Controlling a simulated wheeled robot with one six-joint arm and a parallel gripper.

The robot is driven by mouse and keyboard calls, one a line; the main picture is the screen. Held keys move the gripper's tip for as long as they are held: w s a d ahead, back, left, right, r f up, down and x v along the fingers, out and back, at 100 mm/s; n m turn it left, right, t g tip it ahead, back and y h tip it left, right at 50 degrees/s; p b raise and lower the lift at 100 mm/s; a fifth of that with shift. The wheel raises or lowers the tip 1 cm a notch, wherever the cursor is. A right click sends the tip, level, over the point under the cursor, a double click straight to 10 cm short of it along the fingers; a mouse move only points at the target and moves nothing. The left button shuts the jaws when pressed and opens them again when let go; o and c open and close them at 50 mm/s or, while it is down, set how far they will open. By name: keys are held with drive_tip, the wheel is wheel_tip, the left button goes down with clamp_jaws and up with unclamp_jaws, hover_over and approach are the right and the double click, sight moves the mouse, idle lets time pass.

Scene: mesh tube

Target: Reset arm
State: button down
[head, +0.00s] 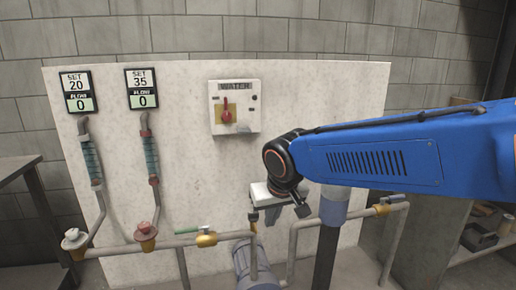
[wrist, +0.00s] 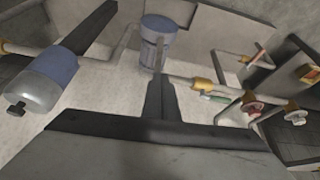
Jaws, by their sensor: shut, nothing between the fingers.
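My blue arm (head: 385,150) reaches in from the right in the head view, with its black wrist joint in front of the pale panel. In the wrist view my gripper (wrist: 160,78) shows as dark fingers close together, shut with nothing between them. It hangs in the air over the pipework, and I see no contact with a pipe or valve. In the head view the fingers are small and partly lost against the pipes, so their exact gap to the valves cannot be told.
The panel (head: 335,100) carries a WATER switch box (head: 234,107) and two displays (head: 77,92), both reading flow 0. Pipes with a green-handled valve (head: 206,239) and two knobs run below. A blue-grey pump (wrist: 158,30) and clear-ended filter (wrist: 48,85) are close by.

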drive_tip(key=s+d+m, duration=0.1)
drive_tip(key=s+d, duration=0.3)
drive_tip(key=d, duration=0.5)
drive_tip(key=s+d+m, duration=0.1)
drive_tip(key=s+d, duration=0.4)
drive_tip(key=d, duration=0.3)
drive_tip(key=s+d+f, duration=0.2)
drive_tip(key=s+d, duration=0.2)
drive_tip(key=s, duration=0.2)
drive_tip(key=s+d+f+m+h, duration=0.1)
drive_tip(key=s+d+f, duration=0.2)
drive_tip(key=s+d, duration=0.1)
drive_tip(key=shift+s+d+f+m, duration=0.3)
drive_tip(key=shift+s+d+f, duration=0.1)
drive_tip(key=shift+s, duration=0.5)
drive_tip(key=c, duration=2.5)
unclamp_jaws()
